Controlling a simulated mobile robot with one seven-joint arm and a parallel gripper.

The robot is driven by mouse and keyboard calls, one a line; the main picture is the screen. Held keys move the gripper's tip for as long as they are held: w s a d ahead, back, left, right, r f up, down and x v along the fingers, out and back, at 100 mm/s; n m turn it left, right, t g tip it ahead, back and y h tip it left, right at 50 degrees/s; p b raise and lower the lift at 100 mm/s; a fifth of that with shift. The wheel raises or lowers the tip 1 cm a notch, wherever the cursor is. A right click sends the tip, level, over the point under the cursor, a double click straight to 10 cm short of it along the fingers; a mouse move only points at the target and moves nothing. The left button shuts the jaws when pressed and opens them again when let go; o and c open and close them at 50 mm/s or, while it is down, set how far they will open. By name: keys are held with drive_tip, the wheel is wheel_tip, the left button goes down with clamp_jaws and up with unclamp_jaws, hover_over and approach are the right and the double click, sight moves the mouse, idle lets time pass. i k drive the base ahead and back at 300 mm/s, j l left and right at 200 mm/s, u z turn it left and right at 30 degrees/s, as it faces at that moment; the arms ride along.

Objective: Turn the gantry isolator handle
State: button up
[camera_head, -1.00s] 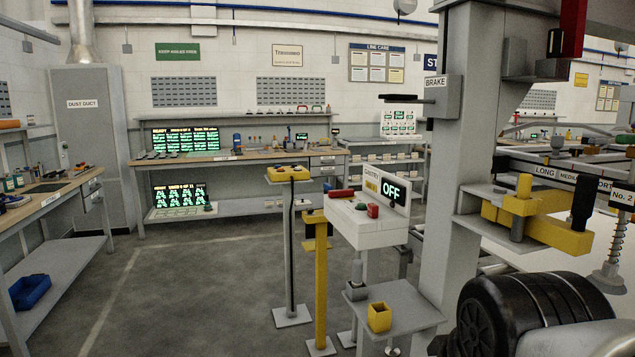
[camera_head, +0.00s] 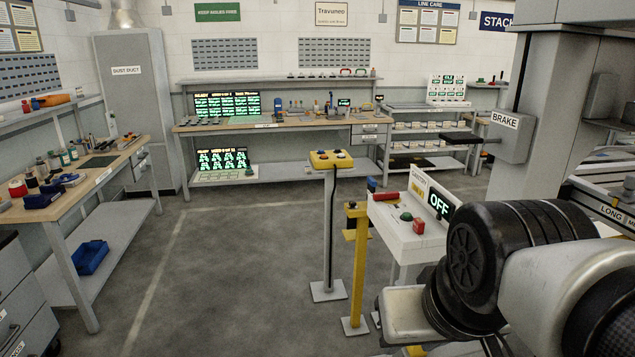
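A green button (camera_head: 406,216) and a red block (camera_head: 418,227) sit on the console's top. My arm's dark and pale links fill the lower right, in front of the console's right side. My gripper is not visible, and nothing visible touches the red handle.
A yellow post (camera_head: 356,265) and a grey stand with a yellow button box (camera_head: 331,160) stand just left of the console. A grey column with a BRAKE lever box (camera_head: 508,135) rises behind on the right. The floor (camera_head: 235,265) to the left is clear.

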sight(393, 196)
drive_tip(key=i+u, duration=0.35)
drive_tip(key=i, duration=1.15)
drive_tip(key=i+j+z, duration=0.1)
drive_tip(key=i+z, duration=0.4)
drive_tip(key=i+j+z, duration=0.25)
drive_tip(key=i+z, duration=0.25)
drive_tip(key=i+j+z, duration=0.25)
drive_tip(key=j+z, duration=0.25)
drive_tip(key=i+j+z, duration=0.25)
drive_tip(key=j+z, duration=0.25)
